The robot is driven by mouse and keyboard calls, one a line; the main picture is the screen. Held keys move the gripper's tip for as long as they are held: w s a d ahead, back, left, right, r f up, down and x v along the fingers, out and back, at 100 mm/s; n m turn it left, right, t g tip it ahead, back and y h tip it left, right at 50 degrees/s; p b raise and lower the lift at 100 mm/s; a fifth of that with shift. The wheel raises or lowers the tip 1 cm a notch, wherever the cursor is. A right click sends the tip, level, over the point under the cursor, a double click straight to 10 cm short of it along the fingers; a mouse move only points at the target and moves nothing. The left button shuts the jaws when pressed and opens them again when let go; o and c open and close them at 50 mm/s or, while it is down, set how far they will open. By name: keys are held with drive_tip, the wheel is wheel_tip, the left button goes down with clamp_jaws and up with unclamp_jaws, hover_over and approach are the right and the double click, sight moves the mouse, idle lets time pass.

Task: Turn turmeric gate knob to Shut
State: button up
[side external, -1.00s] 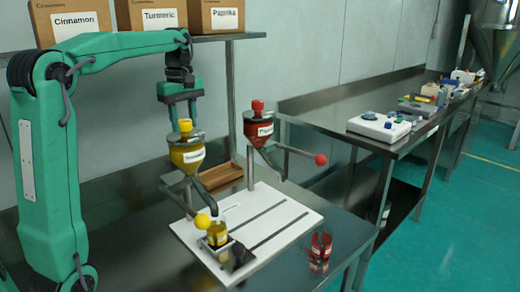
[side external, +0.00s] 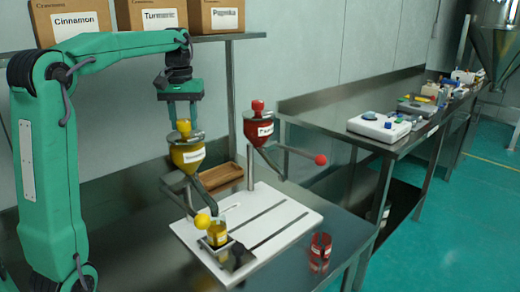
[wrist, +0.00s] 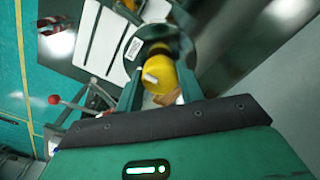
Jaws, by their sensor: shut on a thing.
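The turmeric hopper (side external: 187,157) is a yellow funnel with a white label, standing at the left of the white board. Its yellow knob (side external: 183,126) is on top. My gripper (side external: 183,120) comes down from above and is shut on the knob, with a finger on each side. In the wrist view the round yellow knob (wrist: 160,78) sits between the two fingers (wrist: 160,90), above the dark hopper rim (wrist: 148,45). Any Shut marking is not readable. A jar with yellow content (side external: 217,233) stands below the hopper's spout.
The red paprika hopper (side external: 257,131) with a red-ended lever stands to the right. A yellow ball (side external: 202,221) ends the turmeric lever. A red jar (side external: 320,250) stands near the table's front edge. A wooden tray (side external: 221,178) lies behind. Boxes (side external: 150,15) sit on the shelf above.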

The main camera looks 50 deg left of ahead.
sight(184, 121)
idle(0.3)
drive_tip(key=o, duration=1)
drive_tip(key=shift+r, duration=0.2)
drive_tip(key=shift+r, duration=3.75)
drive_tip(key=shift+d, duration=0.1)
